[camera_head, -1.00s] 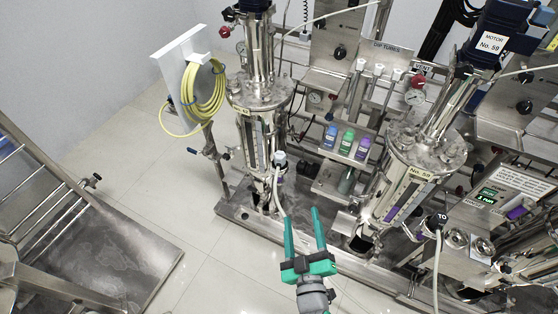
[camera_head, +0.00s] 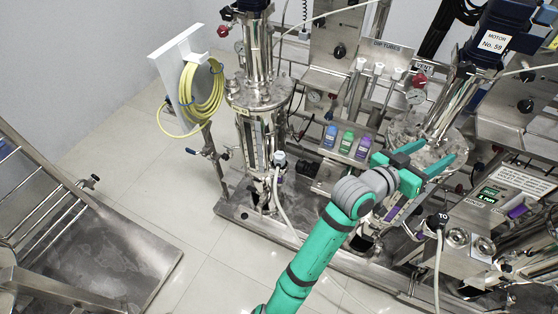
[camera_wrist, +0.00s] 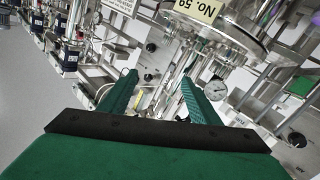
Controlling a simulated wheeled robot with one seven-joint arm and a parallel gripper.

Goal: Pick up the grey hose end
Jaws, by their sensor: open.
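A pale grey hose end (camera_head: 279,160) sits upright beside the left vessel in the head view, and its light hose runs down to the floor. I cannot tell whether this is the grey hose end meant. Another pale hose with a black end (camera_head: 437,221) labelled "TO" hangs at the right. My gripper (camera_head: 439,151) is open, in front of the right vessel and far to the right of the pale end. In the wrist view my gripper (camera_wrist: 160,77) shows two green fingers apart with nothing held. No hose end is clear in that view.
The No. 59 vessel (camera_wrist: 196,10) is close ahead of the fingers, with a gauge (camera_wrist: 215,90) beside it. A yellow hose coil (camera_head: 203,92) hangs at left. The floor (camera_head: 150,185) at left centre is clear.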

